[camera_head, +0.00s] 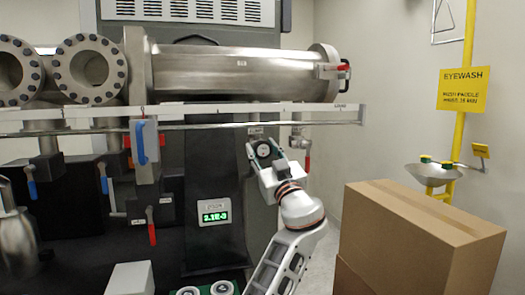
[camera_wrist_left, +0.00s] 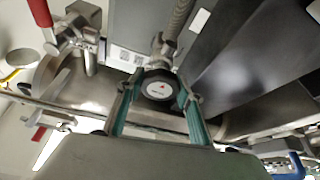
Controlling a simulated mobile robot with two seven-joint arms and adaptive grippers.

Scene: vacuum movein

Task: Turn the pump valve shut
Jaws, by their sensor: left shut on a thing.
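The pump valve is a round black knob (camera_head: 264,149) with a pale face, below the steel frame rail, in the middle of the head view. It also shows in the left wrist view (camera_wrist_left: 159,88) as a black disc with a white face and a small red mark. My left gripper (camera_head: 262,158) is at the knob, its arm coming up from below. In the left wrist view its two teal-padded fingers (camera_wrist_left: 157,98) stand on either side of the knob, shut on it. The finger contact is partly hidden. My right gripper is not in view.
A large steel cylinder (camera_head: 235,74) lies above the rail (camera_head: 240,110). Red-handled valves (camera_head: 307,158) hang to the right, blue (camera_head: 141,143) and red (camera_head: 151,226) handles to the left. A cardboard box (camera_head: 425,230) and an eyewash station (camera_head: 433,172) stand at the right.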

